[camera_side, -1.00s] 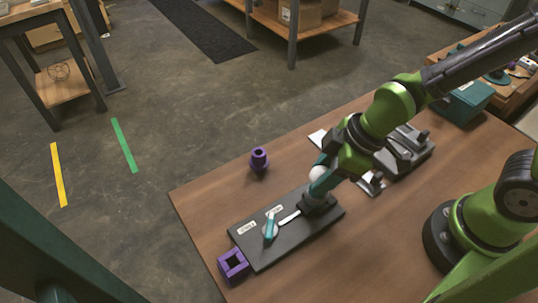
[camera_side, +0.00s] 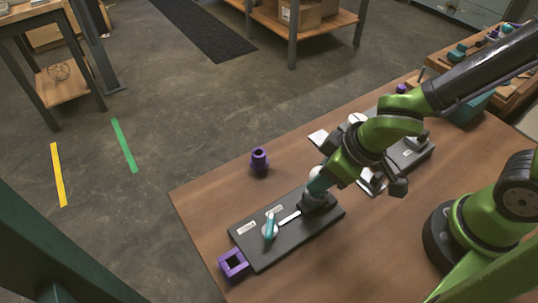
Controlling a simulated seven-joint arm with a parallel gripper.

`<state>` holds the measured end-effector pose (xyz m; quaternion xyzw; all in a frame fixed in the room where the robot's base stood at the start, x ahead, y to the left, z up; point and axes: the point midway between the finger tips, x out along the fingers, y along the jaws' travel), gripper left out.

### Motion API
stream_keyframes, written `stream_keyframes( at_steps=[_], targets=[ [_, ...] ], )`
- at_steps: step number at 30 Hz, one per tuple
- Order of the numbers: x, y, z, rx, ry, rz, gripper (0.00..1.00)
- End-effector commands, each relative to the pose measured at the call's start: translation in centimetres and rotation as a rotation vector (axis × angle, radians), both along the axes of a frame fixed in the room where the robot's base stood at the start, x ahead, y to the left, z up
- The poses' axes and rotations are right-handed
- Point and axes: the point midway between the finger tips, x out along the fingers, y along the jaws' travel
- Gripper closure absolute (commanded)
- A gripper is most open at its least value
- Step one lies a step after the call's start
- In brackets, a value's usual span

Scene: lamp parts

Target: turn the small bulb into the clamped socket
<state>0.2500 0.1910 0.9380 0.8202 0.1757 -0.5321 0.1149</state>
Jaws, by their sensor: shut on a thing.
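The dark base board (camera_side: 285,240) lies on the wooden table, with the clamped socket (camera_side: 313,201) near its right end.
A purple round part (camera_side: 259,160) stands behind the board. A purple square frame (camera_side: 233,264) is at the board's left front corner, near the table edge. A grey fixture (camera_side: 410,152) stands behind my arm. The table (camera_side: 350,260) is clear to the right of the board.

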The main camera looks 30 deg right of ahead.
Motion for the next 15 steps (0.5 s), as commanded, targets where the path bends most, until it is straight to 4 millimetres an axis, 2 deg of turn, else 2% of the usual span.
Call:
stream_keyframes(
  at_steps=[8,15],
  targets=[
    [-0.04,-0.16,-0.08,-0.003,0.004,-0.016,0.81],
    [-0.12,-0.02,-0.15,-0.006,0.006,-0.161,0.81]
  ],
)
